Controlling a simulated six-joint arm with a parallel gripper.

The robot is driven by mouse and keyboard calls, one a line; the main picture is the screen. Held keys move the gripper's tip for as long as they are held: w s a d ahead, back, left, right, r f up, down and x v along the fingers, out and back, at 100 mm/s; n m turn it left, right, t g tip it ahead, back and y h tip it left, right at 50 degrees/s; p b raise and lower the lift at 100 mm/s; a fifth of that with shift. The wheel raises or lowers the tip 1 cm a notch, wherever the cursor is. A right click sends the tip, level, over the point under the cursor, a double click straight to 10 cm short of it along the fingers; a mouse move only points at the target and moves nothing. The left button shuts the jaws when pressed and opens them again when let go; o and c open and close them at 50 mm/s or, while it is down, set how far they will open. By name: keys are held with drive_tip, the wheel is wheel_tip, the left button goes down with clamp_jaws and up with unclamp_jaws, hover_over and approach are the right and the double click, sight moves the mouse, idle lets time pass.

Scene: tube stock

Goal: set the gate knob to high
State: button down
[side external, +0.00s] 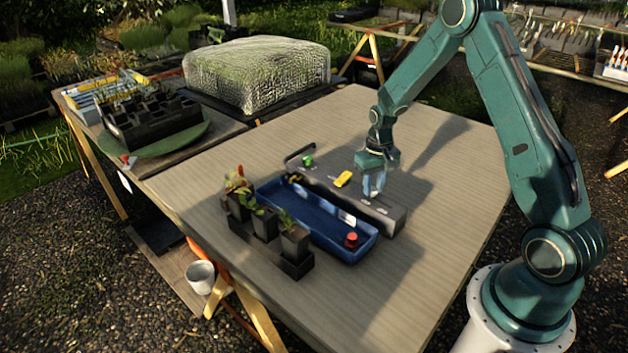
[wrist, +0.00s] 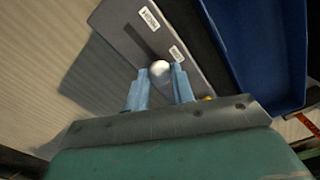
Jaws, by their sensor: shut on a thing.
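The gate knob (wrist: 160,69) is a pale round knob in a dark slot on the grey control box (side external: 393,219). In the wrist view it is at the slot's near end, beside the lower label (wrist: 177,53). The slot runs up and left from it toward another label (wrist: 149,18); the lettering is too small to read surely. In the side view the fingers hide the knob.
The box also carries a yellow handle (side external: 343,179), a green knob (side external: 308,161) and a dark spout (side external: 297,153). A blue trough (side external: 313,218) with a red knob (side external: 351,240) lies alongside. Potted seedlings (side external: 264,225) stand in front. The table right of the box is clear.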

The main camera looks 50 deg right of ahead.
drive_tip(key=shift+s, duration=2.65)
drive_tip(key=c, duration=1.2)
unclamp_jaws()
drive_tip(key=shift+o, duration=0.2)
drive_tip(key=shift+r, duration=0.1)
drive_tip(key=shift+r, duration=0.35)
wheel_tip(320, 180, up, 13)
